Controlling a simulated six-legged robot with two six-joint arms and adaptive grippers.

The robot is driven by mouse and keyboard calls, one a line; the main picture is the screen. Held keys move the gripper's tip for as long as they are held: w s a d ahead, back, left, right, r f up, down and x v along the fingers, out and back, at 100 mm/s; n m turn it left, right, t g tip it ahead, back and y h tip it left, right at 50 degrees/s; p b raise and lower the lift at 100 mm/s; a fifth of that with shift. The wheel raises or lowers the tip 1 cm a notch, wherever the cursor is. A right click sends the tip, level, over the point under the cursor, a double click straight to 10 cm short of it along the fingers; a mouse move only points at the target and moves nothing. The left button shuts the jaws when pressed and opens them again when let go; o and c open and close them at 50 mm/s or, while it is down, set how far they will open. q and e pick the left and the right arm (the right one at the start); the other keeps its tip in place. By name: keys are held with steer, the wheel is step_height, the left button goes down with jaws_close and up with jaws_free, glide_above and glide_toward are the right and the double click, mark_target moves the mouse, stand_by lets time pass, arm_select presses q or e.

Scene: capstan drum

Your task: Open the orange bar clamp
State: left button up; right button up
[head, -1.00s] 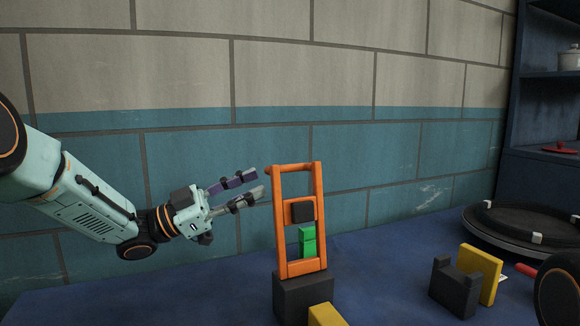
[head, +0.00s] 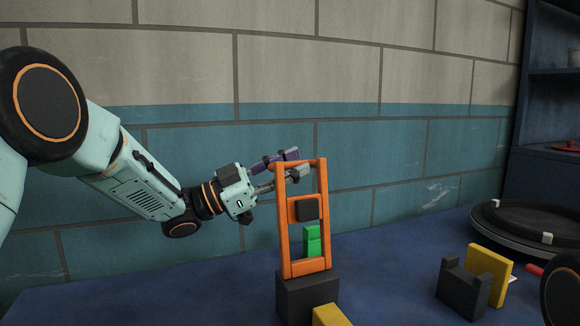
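The orange bar clamp (head: 284,228) stands upright on a dark block (head: 306,297) on the blue table. It is a tall frame with a black pad (head: 307,210) on its middle crossbar. A green block (head: 312,240) shows inside the frame below the pad. My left gripper (head: 298,162) is at the top left of the clamp, its fingers level with the top bar. The fingers are apart, one above the other. The clamp's post hides part of the lower finger, and I cannot tell whether they touch the clamp. My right gripper is not in view.
A yellow block (head: 330,316) lies in front of the dark block. A dark notched block (head: 463,287) and a yellow plate (head: 489,276) stand at the right. A round black tray (head: 530,222) and dark shelves (head: 548,120) are farther right. The table left of the clamp is clear.

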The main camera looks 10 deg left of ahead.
arm_select(q)
steer(key=shift+w, duration=0.2)
steer(key=shift+c, duration=0.2)
jaws_close()
steer(key=shift+s+d+g, duration=0.1)
steer(key=shift+s+g, duration=0.05)
steer(key=shift+g, duration=0.15)
